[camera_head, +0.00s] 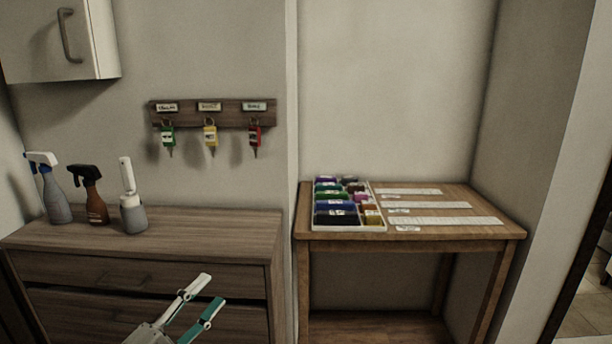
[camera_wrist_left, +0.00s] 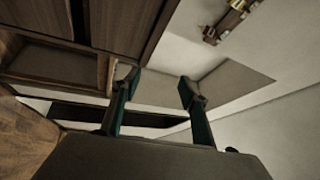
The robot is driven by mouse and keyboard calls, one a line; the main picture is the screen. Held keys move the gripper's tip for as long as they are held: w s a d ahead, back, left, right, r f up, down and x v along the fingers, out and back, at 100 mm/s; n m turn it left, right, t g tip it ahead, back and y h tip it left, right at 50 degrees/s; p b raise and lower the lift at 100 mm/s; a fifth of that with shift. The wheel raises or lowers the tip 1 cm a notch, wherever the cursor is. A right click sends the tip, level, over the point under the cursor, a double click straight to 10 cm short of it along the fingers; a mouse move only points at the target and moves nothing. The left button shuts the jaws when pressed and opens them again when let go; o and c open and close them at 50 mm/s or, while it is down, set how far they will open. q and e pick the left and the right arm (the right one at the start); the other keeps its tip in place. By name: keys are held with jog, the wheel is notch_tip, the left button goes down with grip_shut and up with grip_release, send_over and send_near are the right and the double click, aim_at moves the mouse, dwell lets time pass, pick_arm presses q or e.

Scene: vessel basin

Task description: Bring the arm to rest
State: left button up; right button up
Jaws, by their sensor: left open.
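My left gripper (camera_head: 207,297) is in the lower left of the head view, in front of the wooden drawer cabinet (camera_head: 180,222). Its two fingers are apart, with nothing between them. In the left wrist view, the open left gripper (camera_wrist_left: 159,84) shows both fingers and an empty gap. Part of a dark wooden cabinet lies beyond it at the upper left there. My right gripper is not in view.
Two spray bottles (camera_head: 95,197) and a white-handled brush in a grey holder (camera_head: 134,217) stand on the cabinet. A key rack (camera_head: 225,104) hangs above. A wooden table (camera_head: 440,230) at right bears a tray (camera_head: 378,226) of coloured items and white strips (camera_head: 445,221).

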pick_arm(q)
jog(key=s+a+f+n+g+y+p, duration=0.1)
jog(key=s+f+n+y, duration=0.2)
jog(key=s+f+n, duration=0.5)
jog(key=s+a+f+n+g+y, duration=0.15)
jog(key=s+f+n+y, duration=0.3)
jog(key=f, duration=0.75)
jog(key=s+d+f+n+g, duration=0.1)
jog(key=s+f+n+g, duration=0.1)
jog(key=s+f, duration=0.4)
jog(key=s+d+f+n+g+p, duration=0.1)
jog(key=s+d+f+n+g, duration=0.1)
jog(key=s+f, duration=0.3)
jog(key=s+n+g, duration=0.1)
jog(key=s, duration=0.1)
jog(key=shift+s+d+f, duration=0.15)
jog(key=shift+s+f, duration=0.15)
jog(key=shift+f, duration=0.05)
jog(key=shift+n, duration=0.25)
